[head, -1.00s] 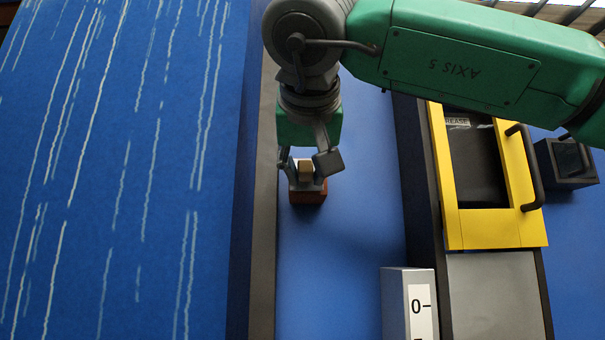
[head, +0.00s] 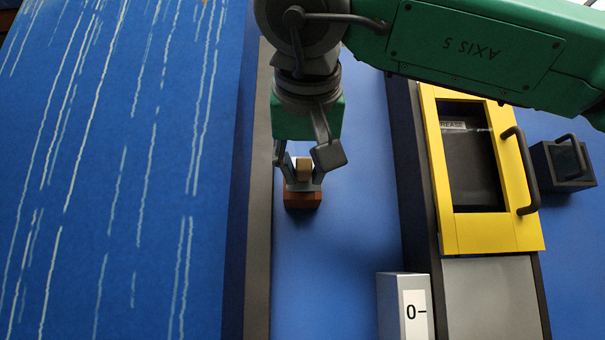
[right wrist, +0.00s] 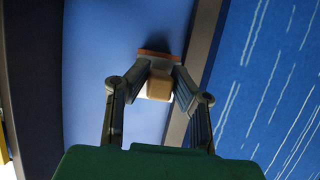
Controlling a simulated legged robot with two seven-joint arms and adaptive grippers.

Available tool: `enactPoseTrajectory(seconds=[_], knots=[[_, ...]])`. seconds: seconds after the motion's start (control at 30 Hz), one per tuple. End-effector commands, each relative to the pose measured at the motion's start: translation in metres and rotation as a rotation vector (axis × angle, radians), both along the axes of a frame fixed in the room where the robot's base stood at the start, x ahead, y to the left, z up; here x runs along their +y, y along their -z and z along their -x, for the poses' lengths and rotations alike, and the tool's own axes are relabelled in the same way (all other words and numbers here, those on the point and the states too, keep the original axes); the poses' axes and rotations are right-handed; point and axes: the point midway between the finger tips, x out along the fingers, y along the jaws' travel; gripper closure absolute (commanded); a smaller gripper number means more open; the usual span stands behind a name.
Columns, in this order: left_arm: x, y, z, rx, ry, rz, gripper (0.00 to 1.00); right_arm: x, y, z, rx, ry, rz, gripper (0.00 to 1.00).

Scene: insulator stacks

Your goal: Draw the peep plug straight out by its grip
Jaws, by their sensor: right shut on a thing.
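The plug shows a tan grip (head: 304,169) with a red-brown block (head: 303,199) behind it, against a plain blue surface. My right gripper (head: 303,180) is shut on the grip, one finger on each side. In the right wrist view the tan grip (right wrist: 159,87) sits between the fingertips, with the red-brown edge (right wrist: 160,53) just beyond. I cannot tell whether the block is seated in the surface or clear of it. My left gripper is not in view.
A dark raised edge (head: 258,240) runs left of the plug, beside a streaked blue panel (head: 120,180). To the right stand a yellow frame (head: 488,232) with a black handle, a small black box (head: 553,181) and a grey box marked 0 (head: 390,300).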

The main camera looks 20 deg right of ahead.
Motion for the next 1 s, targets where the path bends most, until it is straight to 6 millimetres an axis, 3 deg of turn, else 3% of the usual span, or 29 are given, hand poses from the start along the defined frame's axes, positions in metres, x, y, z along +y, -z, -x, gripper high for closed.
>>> enactPoseTrajectory(seconds=[1.0], knots=[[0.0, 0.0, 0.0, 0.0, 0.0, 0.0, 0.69, 0.011, -0.001, 0.04, -0.002, 0.001, 0.001, 1.0]])
